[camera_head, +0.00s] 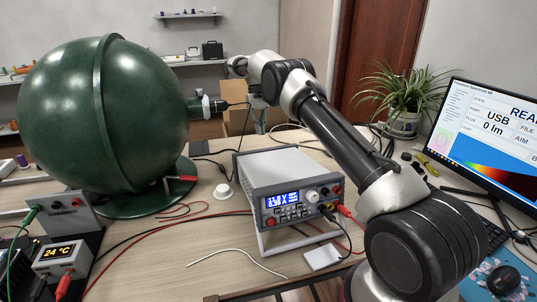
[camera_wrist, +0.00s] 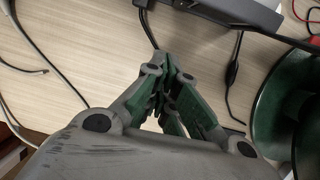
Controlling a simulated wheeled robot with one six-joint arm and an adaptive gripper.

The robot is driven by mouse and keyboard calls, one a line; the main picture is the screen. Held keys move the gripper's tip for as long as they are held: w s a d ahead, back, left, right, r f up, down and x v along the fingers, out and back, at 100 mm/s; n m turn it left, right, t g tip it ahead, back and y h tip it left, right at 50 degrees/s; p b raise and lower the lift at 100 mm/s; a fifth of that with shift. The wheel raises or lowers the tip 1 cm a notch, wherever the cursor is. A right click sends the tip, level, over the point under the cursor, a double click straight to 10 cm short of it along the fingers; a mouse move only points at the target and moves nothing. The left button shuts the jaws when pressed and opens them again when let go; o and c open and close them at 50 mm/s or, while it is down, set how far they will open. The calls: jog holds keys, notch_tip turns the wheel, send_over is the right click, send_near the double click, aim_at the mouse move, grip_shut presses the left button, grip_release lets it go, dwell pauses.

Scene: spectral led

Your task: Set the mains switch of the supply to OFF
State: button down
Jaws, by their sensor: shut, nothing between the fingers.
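The supply (camera_head: 285,185) is a light grey box on the table, with its front panel towards the head camera. Its blue display (camera_head: 283,199) is lit and shows digits. A red button shows at the lower left of that panel; I cannot tell whether it is the mains switch. In the wrist view a dark box edge with cables at the top, probably the supply's rear (camera_wrist: 235,10), lies beyond my fingertips. My gripper (camera_wrist: 167,72) is shut and empty, pointing down behind the supply, apart from it. The switch position cannot be read.
A large green sphere (camera_head: 95,110) on a round base stands left of the supply. Black and red leads run from the supply's front, and black cables lie behind it. A monitor (camera_head: 490,135) and a plant (camera_head: 400,95) stand to the right.

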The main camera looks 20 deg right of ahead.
jog(key=x, duration=0.8)
jog(key=shift+s+f, duration=0.2)
jog(key=shift+f, duration=0.1)
jog(key=s, duration=0.2)
jog(key=shift+s+d, duration=0.1)
jog(key=shift+s, duration=0.95)
jog(key=shift+f, duration=0.1)
jog(key=shift+s+f, duration=0.15)
jog(key=shift+s, duration=0.2)
jog(key=shift+s+f, duration=0.1)
jog(key=shift+f, duration=0.25)
jog(key=shift+r, duration=0.15)
